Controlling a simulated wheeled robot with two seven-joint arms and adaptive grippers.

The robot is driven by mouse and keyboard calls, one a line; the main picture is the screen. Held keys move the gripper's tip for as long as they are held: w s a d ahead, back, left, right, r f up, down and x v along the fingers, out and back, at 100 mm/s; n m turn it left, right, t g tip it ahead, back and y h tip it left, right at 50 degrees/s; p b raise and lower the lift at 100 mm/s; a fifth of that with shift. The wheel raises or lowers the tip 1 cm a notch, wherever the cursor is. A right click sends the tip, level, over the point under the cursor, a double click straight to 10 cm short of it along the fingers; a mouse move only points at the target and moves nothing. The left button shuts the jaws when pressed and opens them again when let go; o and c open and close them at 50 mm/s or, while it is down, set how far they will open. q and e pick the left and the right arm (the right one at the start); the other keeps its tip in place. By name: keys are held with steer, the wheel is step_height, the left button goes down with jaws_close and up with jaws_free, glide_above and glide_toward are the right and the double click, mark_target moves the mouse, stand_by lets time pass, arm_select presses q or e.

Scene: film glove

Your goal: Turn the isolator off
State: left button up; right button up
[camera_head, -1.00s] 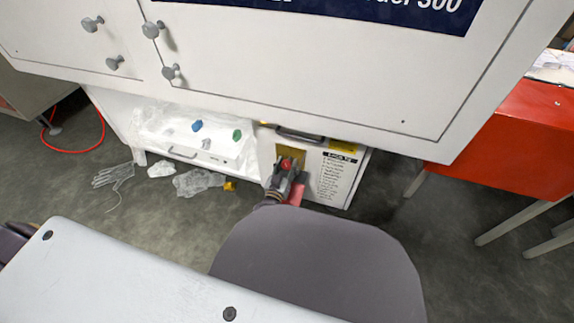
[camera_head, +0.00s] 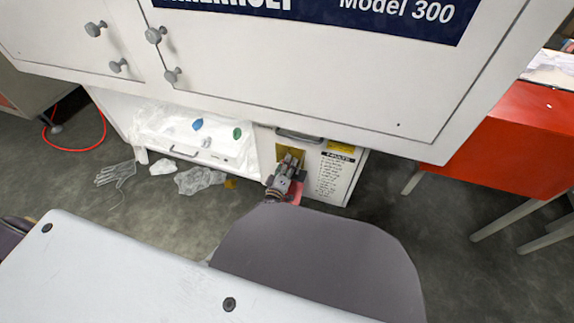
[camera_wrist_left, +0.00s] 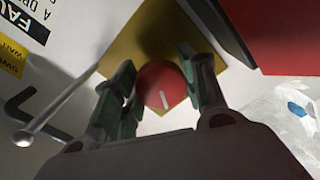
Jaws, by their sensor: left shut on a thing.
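The isolator is a round red knob (camera_wrist_left: 160,88) with a white mark, on a yellow plate (camera_wrist_left: 146,36) in the left wrist view. In the head view the yellow plate (camera_head: 281,157) is on the low white cabinet, and my gripper hides the knob. My left gripper (camera_head: 289,166) comes up to the plate from below. In the left wrist view its two fingers stand on either side of the knob, and the gripper (camera_wrist_left: 160,74) is shut on it. The white mark slants across the knob's face. My right gripper is not in view.
A drawer handle (camera_head: 299,135) and a printed label panel (camera_head: 336,174) are close to the plate. A red flat part (camera_head: 297,190) is beside the gripper. The large white cabinet (camera_head: 300,60) overhangs above.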

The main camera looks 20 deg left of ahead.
arm_select(q)
steer(key=n, duration=0.4)
steer(key=shift+n+b, duration=0.4)
steer(key=shift+n, duration=0.5)
steer(key=o, duration=1)
steer(key=shift+o, duration=0.2)
steer(key=shift+s, duration=0.15)
